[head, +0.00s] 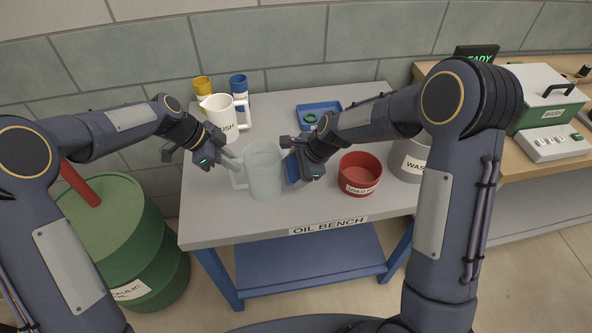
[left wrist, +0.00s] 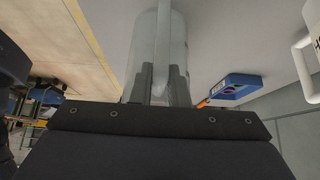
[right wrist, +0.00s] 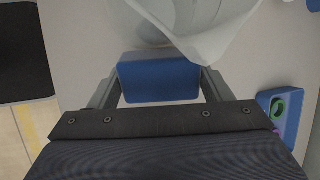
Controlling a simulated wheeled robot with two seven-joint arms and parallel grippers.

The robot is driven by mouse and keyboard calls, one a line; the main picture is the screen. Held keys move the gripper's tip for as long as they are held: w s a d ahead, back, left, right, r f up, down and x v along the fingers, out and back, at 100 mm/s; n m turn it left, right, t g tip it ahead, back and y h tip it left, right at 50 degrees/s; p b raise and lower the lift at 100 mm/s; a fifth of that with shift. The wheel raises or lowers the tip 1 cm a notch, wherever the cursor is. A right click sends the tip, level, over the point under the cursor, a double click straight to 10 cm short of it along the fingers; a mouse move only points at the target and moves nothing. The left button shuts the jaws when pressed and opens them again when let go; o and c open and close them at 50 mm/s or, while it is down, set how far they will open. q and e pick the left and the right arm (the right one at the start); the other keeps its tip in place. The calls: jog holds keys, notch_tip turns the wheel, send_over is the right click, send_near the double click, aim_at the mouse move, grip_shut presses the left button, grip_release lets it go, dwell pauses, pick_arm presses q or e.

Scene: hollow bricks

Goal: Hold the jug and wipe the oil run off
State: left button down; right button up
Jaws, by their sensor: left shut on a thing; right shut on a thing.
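The translucent pale jug (head: 265,172) stands upright near the front of the grey bench. My left gripper (head: 231,162) is shut on its handle; the left wrist view shows the handle (left wrist: 163,45) between the fingers. My right gripper (head: 296,165) is shut on a blue block (right wrist: 158,80), which looks like a sponge or folded cloth. The block is held at the jug's right side, just below the spout (right wrist: 205,35). I cannot tell whether it touches the jug. No oil run shows; the gripper and block hide part of that side.
A red bowl (head: 360,174) and a grey bucket (head: 408,160) stand to the right. A blue tray (head: 318,108) with a green ring lies behind. A white jug (head: 222,118), yellow cup (head: 202,86) and blue cup (head: 239,84) stand at the back left. A green drum (head: 120,240) is left of the bench.

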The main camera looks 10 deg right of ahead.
jog(key=shift+r, duration=2.5)
jog(key=shift+f, duration=3.2)
jog(key=shift+r, duration=3.25)
